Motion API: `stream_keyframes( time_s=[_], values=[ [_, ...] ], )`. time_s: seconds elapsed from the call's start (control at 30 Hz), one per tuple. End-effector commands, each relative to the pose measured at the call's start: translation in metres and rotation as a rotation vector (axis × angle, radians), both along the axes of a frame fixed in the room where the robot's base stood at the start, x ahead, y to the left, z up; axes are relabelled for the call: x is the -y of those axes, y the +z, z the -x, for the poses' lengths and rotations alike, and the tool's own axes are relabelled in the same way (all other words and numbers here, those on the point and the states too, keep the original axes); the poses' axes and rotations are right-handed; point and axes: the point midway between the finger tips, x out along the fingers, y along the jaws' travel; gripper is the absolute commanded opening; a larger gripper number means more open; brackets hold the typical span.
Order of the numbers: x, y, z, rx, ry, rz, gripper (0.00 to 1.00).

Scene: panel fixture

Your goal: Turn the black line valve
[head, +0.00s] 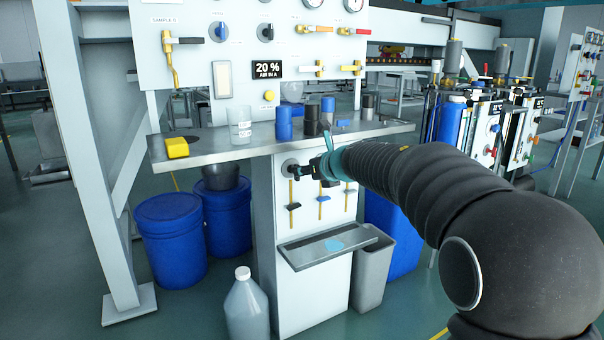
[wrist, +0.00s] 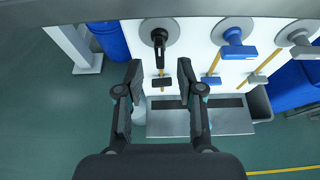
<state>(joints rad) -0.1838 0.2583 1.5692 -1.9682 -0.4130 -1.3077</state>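The black line valve (wrist: 160,38) has a black handle on a round grey flange on the white panel. It shows at the top middle of the wrist view, with its handle hanging down. My gripper (wrist: 158,68) is open and empty. Its two fingertips lie on either side of the handle's lower end in the picture, with clear gaps; depth to the handle is hard to tell. In the head view, my gripper (head: 308,171) is at the white cabinet front under the shelf. There it hides much of the valves.
Yellow rods with small handles (head: 294,207) hang below. A grey tray (head: 310,252) juts out under them. The metal shelf (head: 200,150) overhangs above. A bin (head: 372,275) and a jug (head: 246,305) stand on the floor.

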Motion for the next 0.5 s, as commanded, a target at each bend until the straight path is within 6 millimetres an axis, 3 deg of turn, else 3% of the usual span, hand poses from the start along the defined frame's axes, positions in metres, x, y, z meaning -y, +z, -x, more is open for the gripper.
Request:
stream_keyframes(
  time_s=[0.23, 0.5],
  values=[
    [-0.021, -0.017, -0.032, -0.001, -0.001, 0.000, 0.38],
    [-0.031, -0.023, -0.047, 0.000, -0.002, 0.000, 0.38]
  ],
)
